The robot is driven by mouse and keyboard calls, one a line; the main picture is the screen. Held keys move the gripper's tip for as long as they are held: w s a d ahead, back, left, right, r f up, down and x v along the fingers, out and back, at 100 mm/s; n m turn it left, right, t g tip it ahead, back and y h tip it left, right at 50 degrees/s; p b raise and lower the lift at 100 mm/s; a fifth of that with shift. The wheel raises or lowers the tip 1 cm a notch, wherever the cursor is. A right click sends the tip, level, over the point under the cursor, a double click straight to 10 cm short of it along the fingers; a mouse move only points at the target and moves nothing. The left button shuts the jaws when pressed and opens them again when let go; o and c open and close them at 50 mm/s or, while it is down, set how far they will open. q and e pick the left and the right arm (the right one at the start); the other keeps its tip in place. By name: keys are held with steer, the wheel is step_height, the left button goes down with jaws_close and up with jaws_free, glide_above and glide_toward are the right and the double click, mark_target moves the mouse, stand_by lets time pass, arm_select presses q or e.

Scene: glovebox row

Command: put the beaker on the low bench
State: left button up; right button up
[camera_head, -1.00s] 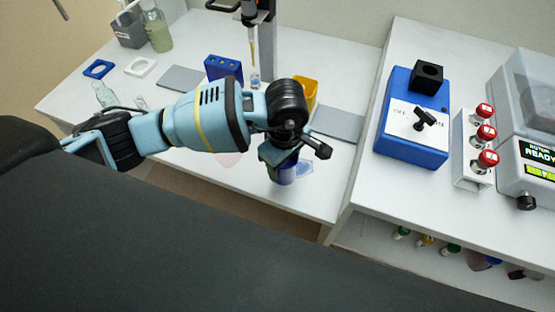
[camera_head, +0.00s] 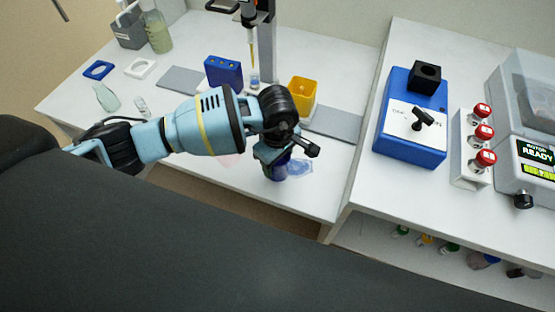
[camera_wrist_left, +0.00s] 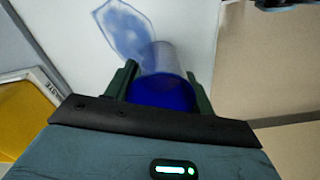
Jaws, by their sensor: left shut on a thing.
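The beaker (camera_head: 277,172) holds dark blue liquid and shows just below my left gripper (camera_head: 284,152) in the head view. In the left wrist view the beaker (camera_wrist_left: 164,92) sits between the two fingers of my left gripper (camera_wrist_left: 161,88), which is shut on it. It is over the front part of the low bench (camera_head: 322,190), the white bench at left. A pale blue patch lies on the bench beside it. I cannot tell whether the beaker's base touches the bench. My gripper hides its upper part in the head view.
A yellow holder (camera_head: 302,90) and a blue rack (camera_head: 223,71) stand behind my arm, near a stand with a pipette (camera_head: 251,45). The higher bench at right carries a blue switch box (camera_head: 411,145) and red-capped valves (camera_head: 484,133). Bare bench lies right of the beaker.

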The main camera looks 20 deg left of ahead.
arm_select(q)
steer(key=shift+f, duration=0.15)
steer(key=o, duration=1)
steer(key=shift+o, duration=0.2)
step_height(320, 180, up, 12)
steer(key=shift+r, duration=0.2)
